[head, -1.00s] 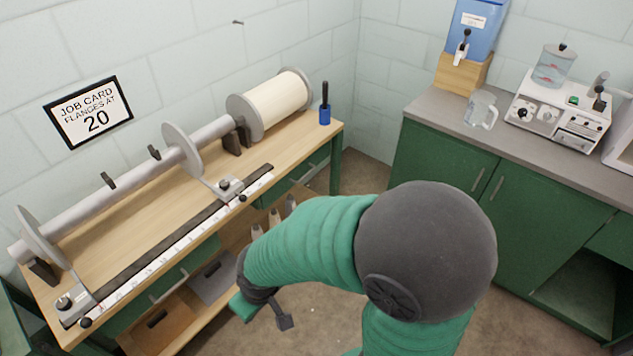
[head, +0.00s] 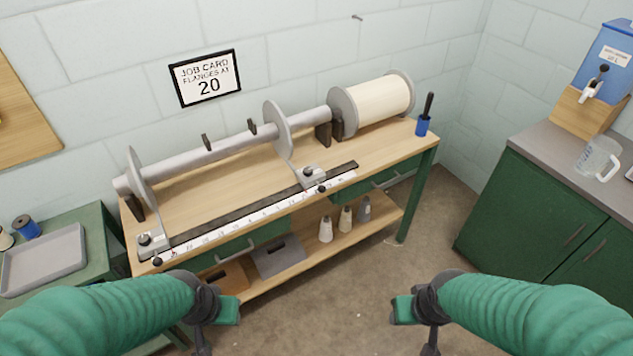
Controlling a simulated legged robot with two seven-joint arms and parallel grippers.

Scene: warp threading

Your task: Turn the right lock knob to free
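The right flange (head: 278,130) stands on the grey beam, with a bracket at its foot on the ruler rail. A dark knob (head: 308,171) tops that bracket, and a black round knob (head: 321,189) sits at the ruler's front edge. I cannot tell from here how either is turned. My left gripper (head: 216,318) hangs in front of the bench at lower left, apart from everything. My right gripper (head: 415,318) hangs over the floor at lower right, away from the knobs. Both look empty; their finger gaps do not show clearly.
The left flange (head: 141,180) has a similar bracket and knobs. The white ruler (head: 250,216) runs along the wooden bench (head: 225,185). A job card (head: 206,78) reads flanges at 20. Cones (head: 326,229) stand on the lower shelf. A green cabinet (head: 525,215) is right; open floor lies between.

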